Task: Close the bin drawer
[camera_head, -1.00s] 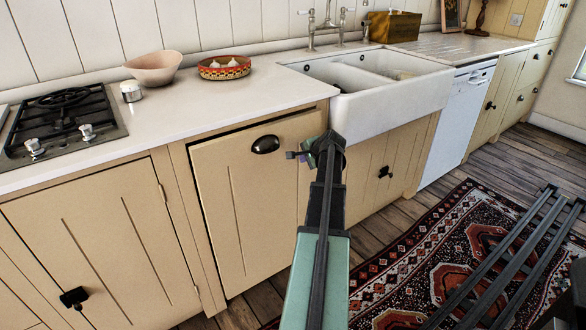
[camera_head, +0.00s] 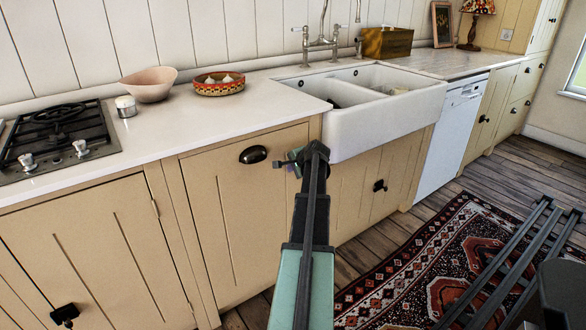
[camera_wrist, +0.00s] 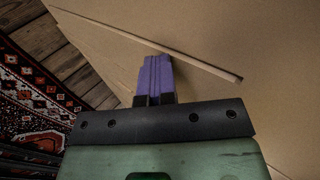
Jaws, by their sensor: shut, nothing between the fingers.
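The bin drawer front (camera_head: 235,205) is a tall cream panel with a dark cup handle (camera_head: 253,154), under the worktop left of the sink. It looks flush, or nearly flush, with the cabinet frame. My gripper (camera_head: 281,163) is at the upper right part of this front, right of the handle. In the wrist view its purple fingers (camera_wrist: 155,75) are together and empty, close to a tan panel (camera_wrist: 190,35); whether they touch it is unclear. My arm hides part of the front's right edge.
The white sink (camera_head: 385,120) juts out to the right of my gripper. A cabinet door (camera_head: 95,245) with a black knob is at left. The worktop (camera_head: 200,125) holds a bowl and basket above. A patterned rug (camera_head: 440,260) lies on the wooden floor.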

